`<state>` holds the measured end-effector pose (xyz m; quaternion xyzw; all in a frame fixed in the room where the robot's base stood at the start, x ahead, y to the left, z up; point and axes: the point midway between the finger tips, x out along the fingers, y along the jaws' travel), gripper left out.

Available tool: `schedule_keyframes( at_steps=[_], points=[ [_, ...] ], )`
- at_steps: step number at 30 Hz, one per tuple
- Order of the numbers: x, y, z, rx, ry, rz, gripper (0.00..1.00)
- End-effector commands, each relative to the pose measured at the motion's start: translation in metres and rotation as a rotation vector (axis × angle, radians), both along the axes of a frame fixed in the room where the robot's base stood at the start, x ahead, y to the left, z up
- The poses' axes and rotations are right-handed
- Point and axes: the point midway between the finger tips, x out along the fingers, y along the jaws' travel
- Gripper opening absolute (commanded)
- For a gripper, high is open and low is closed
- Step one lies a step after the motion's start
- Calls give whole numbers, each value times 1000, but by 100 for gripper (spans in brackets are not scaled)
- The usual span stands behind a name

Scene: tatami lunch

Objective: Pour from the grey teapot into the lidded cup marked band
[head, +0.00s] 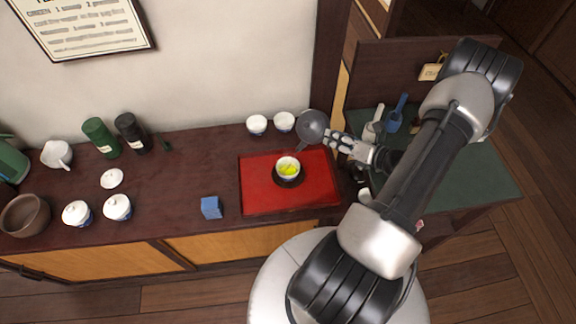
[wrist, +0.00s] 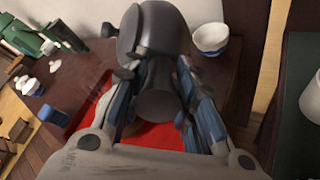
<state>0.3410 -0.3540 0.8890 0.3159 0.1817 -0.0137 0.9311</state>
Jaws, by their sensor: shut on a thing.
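The grey teapot (head: 312,124) is held above the back right of the red tray (head: 255,204), its spout side towards the cup below. My gripper (head: 332,136) is shut on the teapot's handle; the wrist view shows my gripper (wrist: 157,72) with the grey teapot (wrist: 160,30) between its fingers. An open white cup (head: 288,177) with yellow-green contents stands on a dark saucer (head: 289,184) on the tray. No stream shows. Two lidded white-and-blue cups (head: 76,214) (head: 117,207) stand at the left. A loose white lid (head: 112,178) lies behind them. Cup markings are too small to tell.
Two small white cups (head: 257,125) (head: 284,122) stand behind the tray. A blue block (head: 211,207) lies left of it. Green (head: 101,138) and black (head: 132,133) canisters, a white pitcher (head: 57,154) and a brown bowl (head: 25,215) are farther left.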

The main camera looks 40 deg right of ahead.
Motion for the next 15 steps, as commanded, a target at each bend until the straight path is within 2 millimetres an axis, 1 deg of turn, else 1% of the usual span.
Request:
schedule_keyframes(
  at_steps=[5,8,10,12,15],
  points=[
    [0,0,2,-9,-4,-1,0],
    [1,-7,-2,41,8,-1,0],
    [4,-21,-24,130,30,-1,0],
    [6,-32,-40,210,51,-1,0],
    [7,-37,-39,271,64,-2,0]
  ],
)
